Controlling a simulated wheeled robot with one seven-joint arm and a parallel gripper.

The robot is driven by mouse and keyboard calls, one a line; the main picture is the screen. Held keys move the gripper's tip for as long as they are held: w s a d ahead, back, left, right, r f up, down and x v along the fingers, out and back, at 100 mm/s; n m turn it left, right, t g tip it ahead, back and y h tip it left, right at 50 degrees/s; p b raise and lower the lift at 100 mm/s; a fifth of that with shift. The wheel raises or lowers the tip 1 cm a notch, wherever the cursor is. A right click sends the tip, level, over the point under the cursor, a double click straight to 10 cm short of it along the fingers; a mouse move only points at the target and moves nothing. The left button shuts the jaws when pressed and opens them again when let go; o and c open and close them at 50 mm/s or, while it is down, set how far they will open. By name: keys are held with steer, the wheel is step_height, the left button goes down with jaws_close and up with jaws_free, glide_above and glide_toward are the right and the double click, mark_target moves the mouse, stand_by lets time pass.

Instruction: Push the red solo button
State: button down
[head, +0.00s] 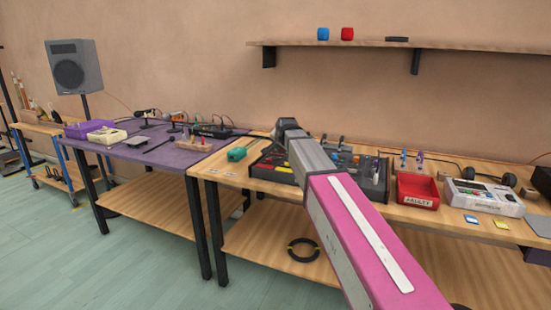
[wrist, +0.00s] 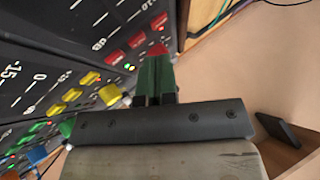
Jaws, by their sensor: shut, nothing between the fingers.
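The mixer (head: 374,181) is a dark panel on the wooden table. In the wrist view its panel (wrist: 40,50) fills the left, with rows of red, yellow and green buttons and small lit lamps. Several red buttons line the upper row, one of them a red button (wrist: 115,57). My gripper (wrist: 156,60) is shut and empty, with dark green fingers pointing at the panel. A red cap (wrist: 157,49) shows right at the fingertips; I cannot tell whether they touch it. No readable label marks the solo button. In the head view my arm covers part of the mixer and the fingers are hidden.
A red bin (head: 417,190) and a pale device (head: 485,196) stand right of the mixer. A teal object (head: 237,154) lies to its left. A purple-topped table (head: 150,152) is further left. A shelf (head: 450,46) hangs on the wall above.

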mark_target(279, 154)
steer(key=shift+f, duration=0.1)
stand_by(0.5)
steer(key=shift+f, duration=0.35)
steer(key=shift+f, duration=0.15)
stand_by(0.4)
steer(key=shift+r, duration=0.65)
steer(key=shift+r, duration=3)
